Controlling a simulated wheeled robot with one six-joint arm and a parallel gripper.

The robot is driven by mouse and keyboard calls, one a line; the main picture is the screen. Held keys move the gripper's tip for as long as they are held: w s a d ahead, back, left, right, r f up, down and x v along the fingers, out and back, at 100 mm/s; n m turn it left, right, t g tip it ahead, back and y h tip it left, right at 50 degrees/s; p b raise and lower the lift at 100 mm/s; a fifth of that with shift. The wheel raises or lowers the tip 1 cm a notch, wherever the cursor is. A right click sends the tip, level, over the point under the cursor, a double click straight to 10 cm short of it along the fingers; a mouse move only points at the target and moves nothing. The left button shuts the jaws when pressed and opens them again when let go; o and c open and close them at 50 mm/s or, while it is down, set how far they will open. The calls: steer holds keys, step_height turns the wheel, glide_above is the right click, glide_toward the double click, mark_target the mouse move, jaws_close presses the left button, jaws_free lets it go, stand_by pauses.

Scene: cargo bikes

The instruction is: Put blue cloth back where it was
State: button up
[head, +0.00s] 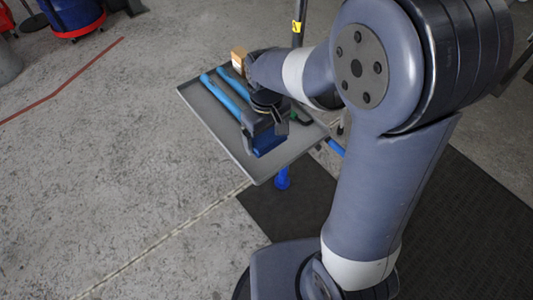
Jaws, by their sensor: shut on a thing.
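The blue cloth (268,143) is a dark blue folded block at the front right of a grey tray (229,146). My gripper (267,126) is right above it, pointing down, and is shut on it. My gripper and wrist hide the top of the cloth. I cannot tell whether the cloth touches the tray or is held just above it.
Two bright blue tool handles (219,97) lie in the tray, left of my gripper. A small tan box (238,61) stands at the tray's back edge. The tray's front left part is bare. A blue and red bin (73,15) stands far back left.

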mark_target(267, 134)
steer(key=shift+f+b, duration=0.35)
steer(key=shift+f, duration=3)
steer(key=shift+f, duration=0.1)
steer(key=shift+f, duration=0.15)
steer(key=o, duration=0.6)
step_height(267, 134, up, 13)
steer(key=shift+f+p, duration=0.2)
steer(key=shift+p, duration=0.65)
steer(key=shift+f, duration=0.15)
